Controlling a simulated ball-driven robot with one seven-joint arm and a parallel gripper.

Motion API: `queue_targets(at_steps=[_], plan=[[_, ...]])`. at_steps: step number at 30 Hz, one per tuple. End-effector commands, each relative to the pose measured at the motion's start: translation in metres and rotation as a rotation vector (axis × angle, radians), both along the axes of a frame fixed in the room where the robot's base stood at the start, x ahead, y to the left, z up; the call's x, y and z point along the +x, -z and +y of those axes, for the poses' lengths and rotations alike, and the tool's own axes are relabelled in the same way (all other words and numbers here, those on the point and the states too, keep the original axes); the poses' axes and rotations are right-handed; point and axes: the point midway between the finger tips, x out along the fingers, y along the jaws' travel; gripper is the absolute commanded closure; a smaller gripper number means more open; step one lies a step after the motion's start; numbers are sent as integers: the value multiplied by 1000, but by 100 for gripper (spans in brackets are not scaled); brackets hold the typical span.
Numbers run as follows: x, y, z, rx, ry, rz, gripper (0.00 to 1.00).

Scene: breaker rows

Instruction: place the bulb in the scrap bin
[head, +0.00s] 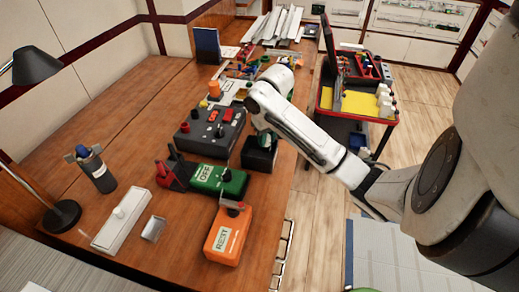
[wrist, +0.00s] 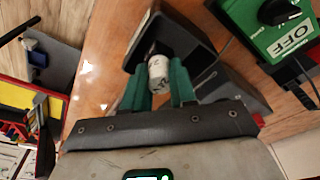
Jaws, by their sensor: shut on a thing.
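The bulb (wrist: 158,74), a small white cylinder with a dark end, sits between the two green fingers of my gripper (wrist: 156,88) in the wrist view. The gripper is shut on it. A black open box (wrist: 190,27), which looks like the scrap bin, lies just beyond the bulb; the bulb's dark end overlaps its opening in the picture. I cannot tell how high the bulb is above it. In the head view my gripper (head: 265,138) is over the black box (head: 259,158) near the bench's right edge, and the bulb is hidden there.
A grey control box (head: 210,132) stands left of the black box. A green OFF box (head: 218,181) and an orange RESET box (head: 228,235) stand nearer. A red-rimmed cart (head: 355,100) stands right of the bench. The bench's left side (head: 110,120) has free room.

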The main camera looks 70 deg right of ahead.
Motion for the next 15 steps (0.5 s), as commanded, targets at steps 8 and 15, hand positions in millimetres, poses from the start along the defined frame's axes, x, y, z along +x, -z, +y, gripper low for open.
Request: queue_targets(at_steps=[8, 15], plan=[[21, 25, -5, 0, -2, 0, 100], [25, 53, -7, 1, 1, 2, 100]])
